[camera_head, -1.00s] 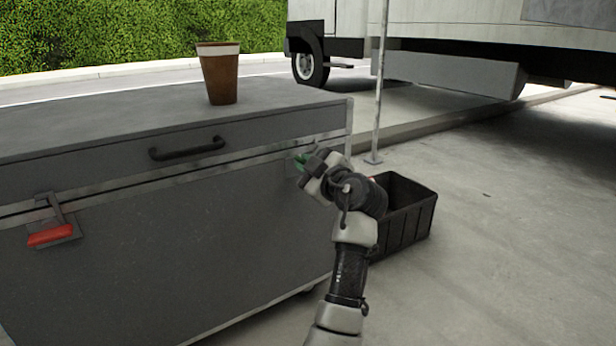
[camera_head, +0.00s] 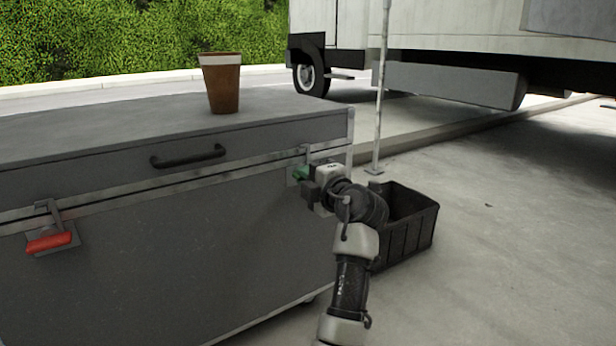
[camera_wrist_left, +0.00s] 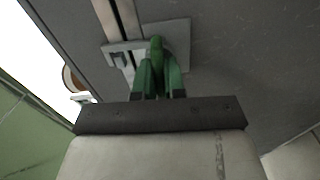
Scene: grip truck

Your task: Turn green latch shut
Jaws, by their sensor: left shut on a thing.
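The green latch (camera_head: 299,173) sits on the front of the grey case (camera_head: 200,235), near its right end, just below the metal lid seam. In the left wrist view the green latch (camera_wrist_left: 156,50) stands out from its grey mounting plate (camera_wrist_left: 178,38). My left gripper (camera_head: 308,182) reaches it from the right. The left fingers (camera_wrist_left: 159,80) are closed around the green latch handle, which partly hides between them. My right gripper is in neither view.
A red latch (camera_head: 49,242) is at the case's left, and a black handle (camera_head: 188,156) is on the lid's front. A brown cup (camera_head: 222,86) stands on top. A black crate (camera_head: 408,228) and a pole (camera_head: 381,90) stand to the right. Open pavement lies at the right.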

